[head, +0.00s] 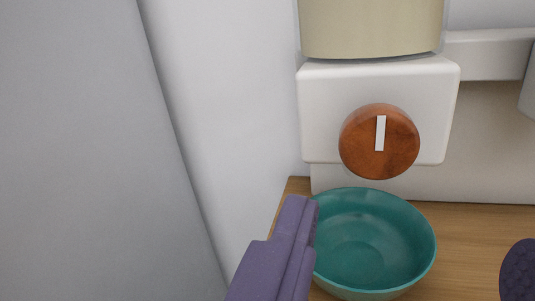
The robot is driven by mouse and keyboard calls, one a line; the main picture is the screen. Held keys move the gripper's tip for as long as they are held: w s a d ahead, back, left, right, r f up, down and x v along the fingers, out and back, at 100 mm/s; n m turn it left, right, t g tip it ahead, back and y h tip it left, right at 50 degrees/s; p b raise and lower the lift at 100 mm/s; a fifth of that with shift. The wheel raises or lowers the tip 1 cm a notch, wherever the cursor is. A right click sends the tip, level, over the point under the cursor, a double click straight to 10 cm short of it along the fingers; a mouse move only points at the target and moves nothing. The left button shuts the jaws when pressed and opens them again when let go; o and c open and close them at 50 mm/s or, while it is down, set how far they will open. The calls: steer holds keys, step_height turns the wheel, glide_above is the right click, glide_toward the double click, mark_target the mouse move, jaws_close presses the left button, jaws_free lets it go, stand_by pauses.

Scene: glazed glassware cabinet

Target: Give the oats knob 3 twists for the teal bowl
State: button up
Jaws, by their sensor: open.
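A round brown wooden knob (356,152) with a white, nearly upright mark is on the front of a white dispenser block (318,110). A clear container with pale beige contents (371,25) sits above the block; no label shows. The teal bowl (365,245) stands on the wooden surface below the knob and looks empty. My gripper (414,223) is open, with one purple finger at the lower middle and the other at the lower right edge. It is in front of the bowl and lower than the knob in the picture. The left finger hides part of the bowl's left rim.
A white wall and a grey panel (90,150) fill the left side. A white rail (490,54) runs right from the dispenser, with part of a grey object (529,95) at the right edge. Bare wooden surface (465,235) shows right of the bowl.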

mark_target(381, 138)
steer(key=shift+n+t, duration=0.3)
steer(key=shift+n, duration=0.6)
steer(key=x, duration=0.2)
steer(key=b+x, duration=0.1)
steer(key=x, duration=0.4)
steer(key=shift+w+a+r, duration=0.2)
steer(key=shift+w+r, duration=0.1)
steer(key=shift+w, duration=0.1)
steer(key=shift+c, duration=0.3)
steer(key=c, duration=1)
steer(key=shift+o, duration=0.2)
steer(key=shift+r+p, duration=0.15)
steer(key=shift+p, duration=0.2)
